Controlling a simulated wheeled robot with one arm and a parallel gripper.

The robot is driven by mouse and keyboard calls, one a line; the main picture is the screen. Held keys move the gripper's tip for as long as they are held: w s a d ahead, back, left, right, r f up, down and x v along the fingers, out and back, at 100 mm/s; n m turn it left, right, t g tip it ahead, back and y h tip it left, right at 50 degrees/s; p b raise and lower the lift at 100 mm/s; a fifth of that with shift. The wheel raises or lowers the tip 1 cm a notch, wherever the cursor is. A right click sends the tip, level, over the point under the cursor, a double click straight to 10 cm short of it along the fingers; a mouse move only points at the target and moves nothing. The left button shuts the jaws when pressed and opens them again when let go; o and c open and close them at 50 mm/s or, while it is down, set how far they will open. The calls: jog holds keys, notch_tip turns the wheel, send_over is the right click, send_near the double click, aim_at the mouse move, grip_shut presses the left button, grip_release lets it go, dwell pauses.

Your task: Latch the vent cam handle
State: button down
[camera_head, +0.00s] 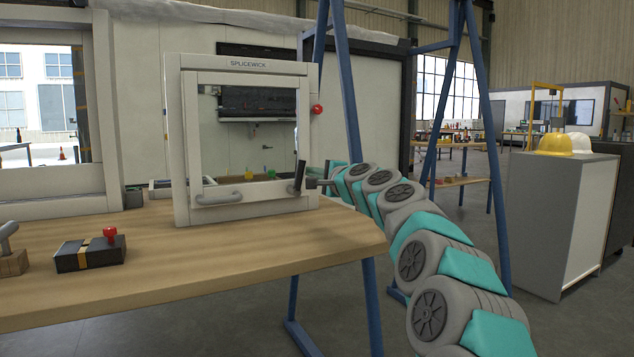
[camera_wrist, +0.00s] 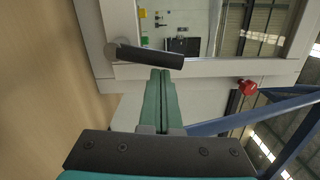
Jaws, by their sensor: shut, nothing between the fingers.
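The vent (camera_head: 246,64) is a pale framed window marked SPLICEWICK, upright on the wooden bench. Its black cam handle (camera_head: 299,177) stands nearly upright at the lower right of the sash. In the wrist view the black handle (camera_wrist: 150,57) runs from a round grey pivot (camera_wrist: 119,47) at its left end. My gripper (camera_head: 322,182) is at the right side of the handle. In the wrist view its green fingers (camera_wrist: 160,73) are together and empty, with their tips right at the handle's edge. I cannot tell whether they touch it. A grey bar handle (camera_head: 218,199) is on the lower rail.
A red knob (camera_head: 317,110) is on the frame's right side, also in the wrist view (camera_wrist: 248,87). A black box with a red knob (camera_head: 90,252) lies on the bench (camera_head: 200,264) at left. Blue posts (camera_head: 346,80) stand behind my arm. The bench front is mostly clear.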

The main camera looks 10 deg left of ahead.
jog(key=shift+s+a+r+n+b, duration=0.25)
jog(key=shift+a+n+b, duration=0.15)
jog(key=shift+n, duration=0.6)
jog(key=shift+s, duration=0.1)
